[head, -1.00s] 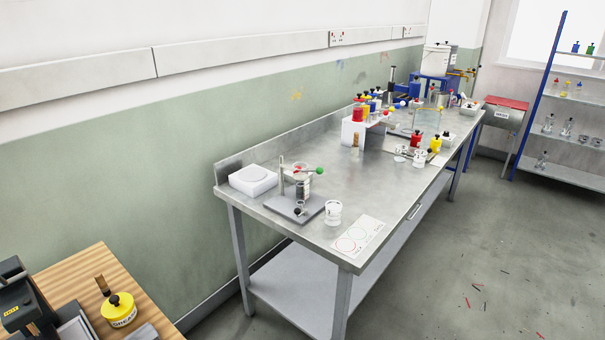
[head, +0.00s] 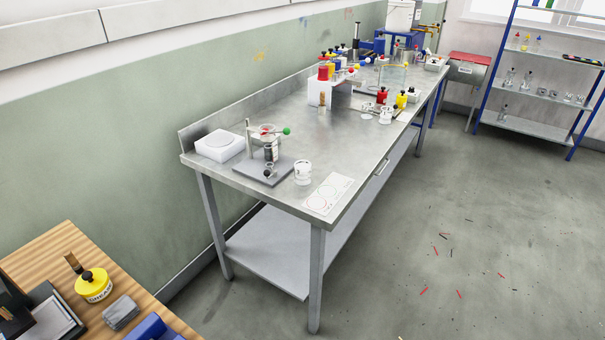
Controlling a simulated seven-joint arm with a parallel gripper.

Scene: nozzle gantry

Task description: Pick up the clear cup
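A small whitish, see-through-looking cup (head: 303,174) with dark markings stands upright near the front edge of the steel bench (head: 350,150). It is just right of a grey-based stand (head: 263,170) and left of a white card with printed circles (head: 328,193). Another small pale cup (head: 385,114) stands farther back on the bench. I cannot tell for sure which of these is the clear cup. My gripper is not in the head view.
A white block (head: 220,146) sits at the bench's near left corner. Several coloured bottles crowd the far half. A wooden table (head: 45,262) with a yellow grease pot (head: 93,284) is at lower left. The floor (head: 430,230) right of the bench is mostly open, with small scraps.

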